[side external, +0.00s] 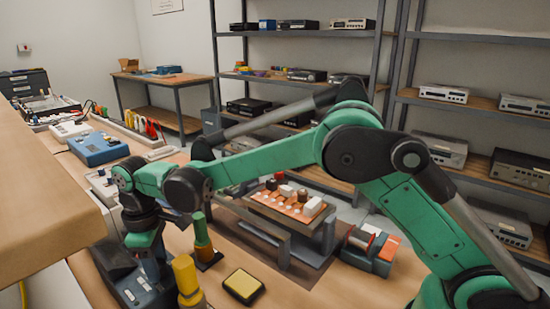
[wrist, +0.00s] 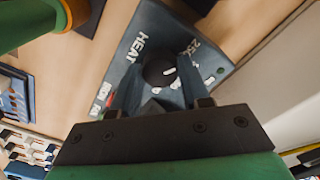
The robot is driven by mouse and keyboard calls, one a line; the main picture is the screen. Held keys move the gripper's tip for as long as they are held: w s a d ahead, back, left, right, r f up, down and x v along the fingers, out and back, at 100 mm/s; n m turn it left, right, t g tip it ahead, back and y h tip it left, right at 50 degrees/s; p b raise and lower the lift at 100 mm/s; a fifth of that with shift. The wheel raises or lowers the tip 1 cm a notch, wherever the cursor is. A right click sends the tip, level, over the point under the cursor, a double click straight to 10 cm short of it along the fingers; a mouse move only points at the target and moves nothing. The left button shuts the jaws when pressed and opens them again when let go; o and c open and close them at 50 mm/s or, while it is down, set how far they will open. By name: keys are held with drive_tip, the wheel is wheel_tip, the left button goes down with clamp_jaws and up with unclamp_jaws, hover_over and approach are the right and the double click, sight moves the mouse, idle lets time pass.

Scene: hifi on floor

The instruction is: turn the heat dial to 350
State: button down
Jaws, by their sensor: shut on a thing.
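The heat station (wrist: 143,28) is a dark blue-grey box with white "HEAT" lettering and what looks like "250" on its face, seen in the wrist view. Its round dark dial (wrist: 159,70) sits between my fingertips. My gripper (wrist: 160,78) is shut on the dial, with one finger on each side. White marks lie beside the dial, partly hidden by the right finger. The dial's pointer and setting cannot be read. In the side view my gripper (side external: 152,268) points down over the station (side external: 125,292) at the bench's front left; the dial is hidden there.
A green and orange cylinder (side external: 203,238) and a yellow bottle (side external: 187,278) stand just right of the station. A yellow sponge pad (side external: 243,286) lies nearby. A board in a holder (side external: 290,203) is farther right. A blue device (side external: 98,148) sits behind.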

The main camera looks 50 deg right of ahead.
drive_tip(key=shift+m, duration=0.3)
drive_tip(key=m, duration=0.7)
drive_tip(key=shift+m, duration=0.3)
drive_tip(key=m, duration=0.3)
drive_tip(key=shift+m, duration=2.1)
drive_tip(key=shift+c, duration=2.1)
unclamp_jaws()
